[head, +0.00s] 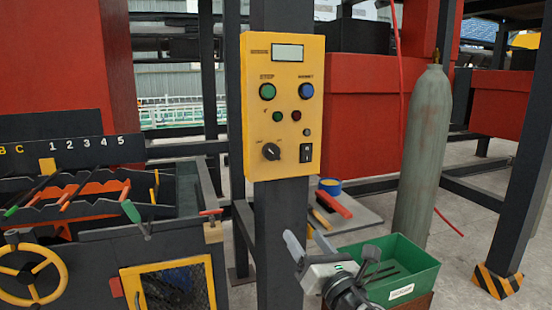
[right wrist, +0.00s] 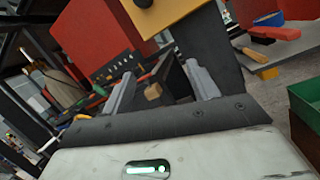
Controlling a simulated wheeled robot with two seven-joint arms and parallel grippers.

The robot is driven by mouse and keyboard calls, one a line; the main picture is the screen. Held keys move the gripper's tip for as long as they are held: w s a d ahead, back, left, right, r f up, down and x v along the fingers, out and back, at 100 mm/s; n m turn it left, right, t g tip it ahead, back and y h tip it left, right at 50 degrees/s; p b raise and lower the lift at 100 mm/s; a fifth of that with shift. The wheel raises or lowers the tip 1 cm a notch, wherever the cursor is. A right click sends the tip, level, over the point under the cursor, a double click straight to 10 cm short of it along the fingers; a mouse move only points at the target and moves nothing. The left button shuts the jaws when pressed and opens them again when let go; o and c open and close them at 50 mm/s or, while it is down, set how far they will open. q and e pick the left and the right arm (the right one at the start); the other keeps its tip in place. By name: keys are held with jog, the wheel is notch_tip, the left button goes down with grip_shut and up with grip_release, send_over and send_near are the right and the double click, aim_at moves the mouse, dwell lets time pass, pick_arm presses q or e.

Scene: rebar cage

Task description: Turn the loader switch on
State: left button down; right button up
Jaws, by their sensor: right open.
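A yellow control panel (head: 283,85) is fixed to a dark post. It has a small display, green and blue round buttons, small lamps, a black rotary knob (head: 271,151) at lower left and a black rocker switch (head: 306,152) at lower right. The labels are too small to read, so I cannot tell which control is the loader switch. My right gripper (head: 331,246) is open and empty, below the panel and apart from it. In the right wrist view the panel's lower part (right wrist: 180,18) shows beyond the open fingers (right wrist: 160,74). My left gripper is out of view.
A green bin (head: 405,262) stands right of my right gripper, with a grey gas cylinder (head: 420,150) behind it. At left are a tool rack (head: 75,180) and a yellow handwheel (head: 30,272). The space directly before the panel is clear.

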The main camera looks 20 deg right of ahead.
aim_at(276, 158)
notch_tip(276, 158, up, 7)
jog(key=w+d+n+t+y, duration=0.1)
jog(key=w+n, duration=0.1)
jog(key=n, duration=0.5)
jog(key=shift+m, duration=0.3)
jog(key=b+x, duration=0.1)
jog(key=x, duration=1.3)
jog(key=shift+d, duration=0.1)
jog(key=shift+x, duration=0.9)
jog(key=shift+r, duration=0.2)
jog(key=shift+s, duration=0.1)
jog(key=c, duration=1)
